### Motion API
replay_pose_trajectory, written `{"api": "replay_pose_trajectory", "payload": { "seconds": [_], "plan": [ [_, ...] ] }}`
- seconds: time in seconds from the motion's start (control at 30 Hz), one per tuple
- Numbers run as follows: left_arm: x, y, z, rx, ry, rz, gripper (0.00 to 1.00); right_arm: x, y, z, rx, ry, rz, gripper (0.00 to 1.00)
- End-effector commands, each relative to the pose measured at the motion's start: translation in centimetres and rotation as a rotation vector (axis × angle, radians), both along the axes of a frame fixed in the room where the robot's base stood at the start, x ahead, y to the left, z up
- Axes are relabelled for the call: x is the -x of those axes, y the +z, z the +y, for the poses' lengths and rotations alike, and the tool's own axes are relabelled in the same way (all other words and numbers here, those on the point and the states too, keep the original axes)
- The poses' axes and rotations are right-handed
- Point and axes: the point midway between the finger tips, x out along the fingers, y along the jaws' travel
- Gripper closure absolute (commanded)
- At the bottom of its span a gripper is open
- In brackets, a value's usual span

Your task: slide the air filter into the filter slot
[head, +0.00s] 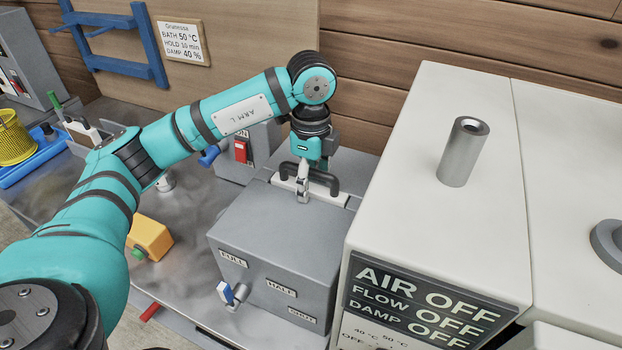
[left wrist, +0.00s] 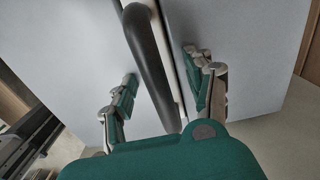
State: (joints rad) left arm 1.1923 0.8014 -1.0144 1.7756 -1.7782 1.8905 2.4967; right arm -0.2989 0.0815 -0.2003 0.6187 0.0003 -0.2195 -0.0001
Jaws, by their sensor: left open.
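A black bar handle (head: 324,179) stands on a narrow white strip (head: 337,196) on top of the grey box (head: 270,225). This may be the air filter's top edge, but I cannot tell; most of any filter body is hidden, and I cannot make out a slot opening. My left gripper (head: 303,188) points down at the handle. In the left wrist view the open fingers (left wrist: 165,92) stand on either side of the black handle (left wrist: 150,62), with visible gaps, not shut on it. My right gripper is not in view.
A large white cabinet (head: 420,130) with a metal tube (head: 463,152) on top rises close on the right. A lever valve (head: 233,293) is on the box front. A yellow block (head: 150,237) sits on the metal bench. A blue rack (head: 115,40) hangs behind my arm.

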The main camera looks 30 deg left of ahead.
Motion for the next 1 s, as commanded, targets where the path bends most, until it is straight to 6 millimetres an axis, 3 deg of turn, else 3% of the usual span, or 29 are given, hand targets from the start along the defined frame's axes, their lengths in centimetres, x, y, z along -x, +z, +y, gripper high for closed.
{"api": "replay_pose_trajectory", "payload": {
  "seconds": [0.17, 0.4, 0.6, 0.8, 1.0],
  "plan": [
    [-0.1, 1.9, 0.0, 0.002, 0.001, -0.005, 0.46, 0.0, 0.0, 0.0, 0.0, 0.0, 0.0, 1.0],
    [-0.2, 7.2, 0.0, 0.0, 0.0, -0.008, 0.46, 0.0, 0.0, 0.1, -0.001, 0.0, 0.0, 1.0],
    [-0.1, 10.4, 0.0, -0.001, 0.001, -0.005, 0.46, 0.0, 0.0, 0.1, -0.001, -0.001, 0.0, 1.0],
    [0.0, 11.8, 0.0, 0.001, 0.0, -0.002, 0.46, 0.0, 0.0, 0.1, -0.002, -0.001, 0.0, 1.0],
    [0.0, 12.0, 0.0, 0.001, 0.0, -0.001, 0.46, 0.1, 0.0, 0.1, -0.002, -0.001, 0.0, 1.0]
  ]
}}
